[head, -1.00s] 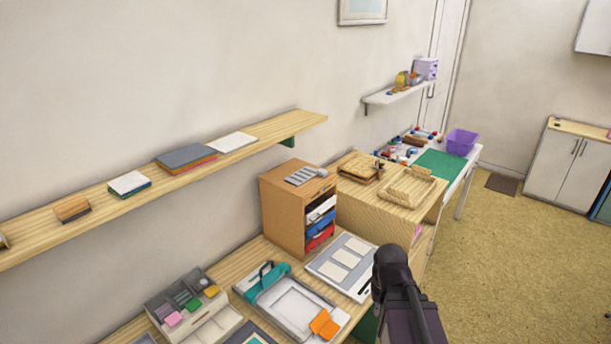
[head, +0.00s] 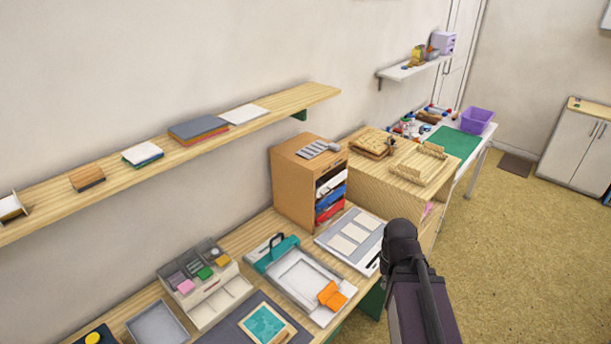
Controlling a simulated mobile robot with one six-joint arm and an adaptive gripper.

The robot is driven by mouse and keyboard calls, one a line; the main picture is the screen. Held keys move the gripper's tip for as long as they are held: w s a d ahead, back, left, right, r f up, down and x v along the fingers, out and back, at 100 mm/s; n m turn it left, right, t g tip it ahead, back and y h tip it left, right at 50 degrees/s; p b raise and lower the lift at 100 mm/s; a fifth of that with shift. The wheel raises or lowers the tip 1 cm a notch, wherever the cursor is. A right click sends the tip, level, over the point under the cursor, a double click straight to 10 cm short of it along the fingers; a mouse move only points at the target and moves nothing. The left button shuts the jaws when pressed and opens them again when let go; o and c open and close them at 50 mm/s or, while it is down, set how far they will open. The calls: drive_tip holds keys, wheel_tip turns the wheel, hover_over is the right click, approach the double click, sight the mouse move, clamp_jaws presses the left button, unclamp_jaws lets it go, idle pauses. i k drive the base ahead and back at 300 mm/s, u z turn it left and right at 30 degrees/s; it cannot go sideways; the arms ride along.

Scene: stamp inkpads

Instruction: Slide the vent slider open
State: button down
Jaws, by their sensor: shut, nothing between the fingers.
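A grey slatted piece (head: 318,149) lies on top of a wooden drawer cabinet (head: 293,187) and looks like a vent. I cannot tell for certain that it is the vent slider, or whether it is open or closed. Part of my arm, dark with a black joint, shows at the lower right, in front of the desk's right end. My gripper is outside the view.
The desk holds a stamp organiser (head: 207,283), a teal-and-white tray device (head: 296,278), a grey panel (head: 347,239) and a teal picture block (head: 265,324). A long wooden shelf (head: 60,207) runs above. Open floor (head: 520,245) lies to the right.

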sight(318, 146)
drive_tip(key=k, duration=0.65)
drive_tip(key=z, duration=0.35)
drive_tip(key=i, duration=1.8)
drive_tip(key=u, duration=0.35)
